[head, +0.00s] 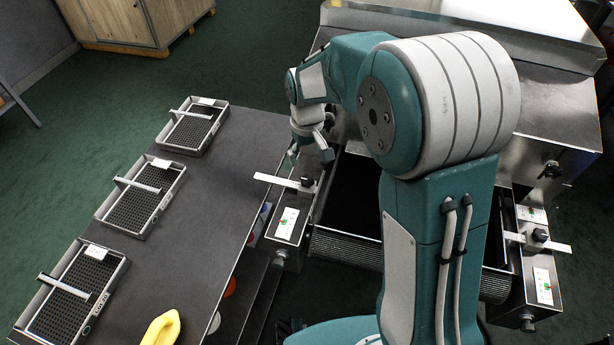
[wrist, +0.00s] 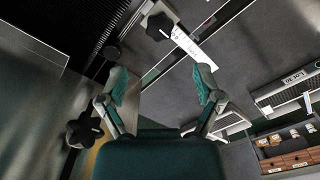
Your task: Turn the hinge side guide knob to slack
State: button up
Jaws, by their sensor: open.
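My gripper (head: 311,153) is open and empty, hanging near the dryer's left front corner. In the wrist view its two green-padded fingers (wrist: 162,86) are spread with nothing between them. A black star knob (wrist: 160,27) sits on a pale guide bar (wrist: 193,46) beyond the fingertips. The same knob (head: 307,182) shows in the head view on the left-hand side guide, just below my gripper. Another dark star knob (wrist: 85,130) stands left of the left finger, apart from it. A similar guide knob (head: 540,235) is on the right side guide. No label tells me which is hinge side.
The dark table (head: 215,215) at left carries several mesh trays (head: 190,128) and a yellow object (head: 161,328). The dryer housing (head: 540,110) is close behind my arm. Label plates (head: 287,223) lie beside the guides. A knob (head: 550,170) is on the dryer's front right.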

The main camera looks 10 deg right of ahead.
aim_at(307, 179)
notch_tip(307, 179, down, 9)
jog(key=shift+r, duration=0.1)
dwell(0.3)
jog(key=c, duration=1.2)
